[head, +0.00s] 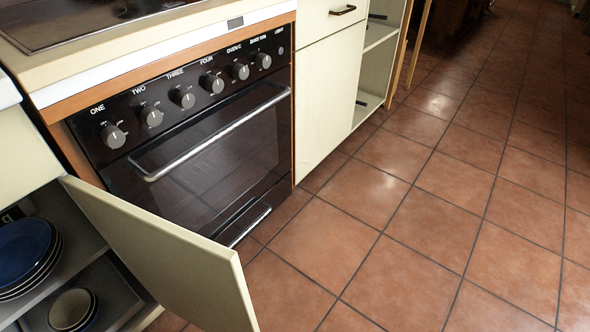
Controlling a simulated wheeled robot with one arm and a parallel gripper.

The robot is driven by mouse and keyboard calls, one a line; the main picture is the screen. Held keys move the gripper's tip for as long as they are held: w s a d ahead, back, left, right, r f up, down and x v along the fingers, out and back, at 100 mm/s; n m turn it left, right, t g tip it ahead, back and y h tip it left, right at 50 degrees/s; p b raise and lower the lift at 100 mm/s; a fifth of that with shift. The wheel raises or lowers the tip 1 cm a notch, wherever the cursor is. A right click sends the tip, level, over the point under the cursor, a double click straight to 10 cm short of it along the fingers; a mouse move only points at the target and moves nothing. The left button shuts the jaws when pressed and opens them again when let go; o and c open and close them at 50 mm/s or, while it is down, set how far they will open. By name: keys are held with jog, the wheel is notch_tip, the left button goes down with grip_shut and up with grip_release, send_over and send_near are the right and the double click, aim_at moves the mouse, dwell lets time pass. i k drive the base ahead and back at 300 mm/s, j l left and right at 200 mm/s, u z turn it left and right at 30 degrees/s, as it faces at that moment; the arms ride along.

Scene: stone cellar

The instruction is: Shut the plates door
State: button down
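The plates door (168,256) is a cream cabinet door at the lower left in the head view. It stands open, swung out in front of the oven's lower left part. Its cabinet (60,215) is open to the left of it. A stack of blue plates (27,255) sits on the upper shelf, and bowls or cups (73,308) sit on the shelf below. My gripper is not in view.
A black oven (200,140) with a row of knobs and a bar handle stands right of the cabinet. Further right are a cream door (332,105) and an open shelf unit (377,60). The tiled floor (440,220) on the right is clear.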

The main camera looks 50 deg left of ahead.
aim_at(200, 279)
jog(key=i+u, duration=0.2)
jog(key=u, duration=0.3)
jog(key=i+u, duration=0.2)
jog(key=u, duration=0.3)
jog(key=i+l+u, duration=0.1)
jog(key=u, duration=0.4)
jog(key=i+l+u, duration=0.25)
jog(key=u, duration=0.25)
jog(key=i+u, duration=0.15)
jog(key=u, duration=0.3)
jog(key=i+l+u, duration=0.1)
jog(key=u, duration=0.4)
jog(key=i+l+u, duration=0.1)
jog(key=u, duration=0.35)
jog(key=i+l+u, duration=0.1)
jog(key=u, duration=0.35)
jog(key=l+u, duration=0.3)
jog(key=u, duration=0.2)
jog(key=i+l+u, duration=0.15)
jog(key=l+u, duration=0.15)
jog(key=i+l+u, duration=0.1)
jog(key=l+u, duration=0.25)
